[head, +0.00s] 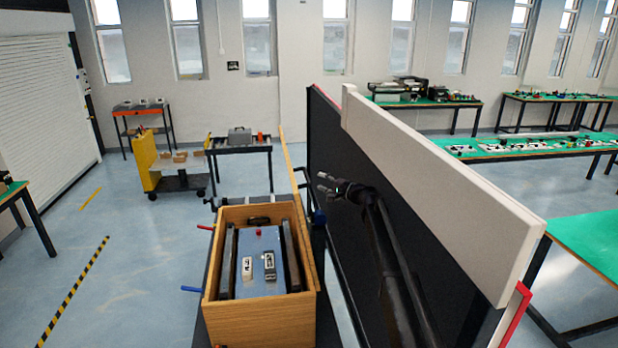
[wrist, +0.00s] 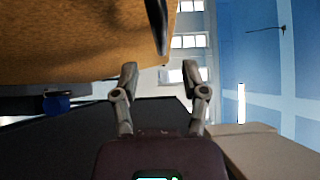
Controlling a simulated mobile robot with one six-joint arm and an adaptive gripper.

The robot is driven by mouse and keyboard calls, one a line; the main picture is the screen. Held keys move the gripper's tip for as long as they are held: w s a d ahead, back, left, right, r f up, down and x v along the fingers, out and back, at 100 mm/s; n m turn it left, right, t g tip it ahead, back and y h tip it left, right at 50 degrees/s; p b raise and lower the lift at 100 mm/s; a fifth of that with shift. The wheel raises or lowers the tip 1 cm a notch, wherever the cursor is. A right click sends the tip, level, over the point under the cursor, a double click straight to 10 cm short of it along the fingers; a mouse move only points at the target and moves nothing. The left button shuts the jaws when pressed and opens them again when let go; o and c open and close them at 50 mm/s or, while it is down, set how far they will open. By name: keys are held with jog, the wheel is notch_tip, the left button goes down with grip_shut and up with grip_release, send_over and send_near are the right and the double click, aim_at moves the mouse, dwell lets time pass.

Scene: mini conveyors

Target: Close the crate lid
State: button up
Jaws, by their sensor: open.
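The wooden crate (head: 259,321) stands open in the lower middle of the head view. Its lid (head: 299,200) stands raised along the crate's right side, seen almost edge-on as a thin wooden strip. My gripper (head: 324,182) is to the right of the lid, on its outer side, with the fingers pointing left. In the wrist view my gripper (wrist: 160,78) is open with nothing between its fingers. A broad wooden surface, which looks like the lid (wrist: 70,40), fills the upper left there. I cannot see contact between the fingers and the lid.
Inside the crate, a blue-grey surface (head: 245,281) bears small devices and a red button. A tall black panel (head: 335,150) with a light beam (head: 430,180) on top stands close on the right. A cart (head: 180,182) and a small table (head: 240,150) stand behind.

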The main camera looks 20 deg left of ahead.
aim_at(306, 174)
jog(key=shift+x, duration=3.6)
grip_shut()
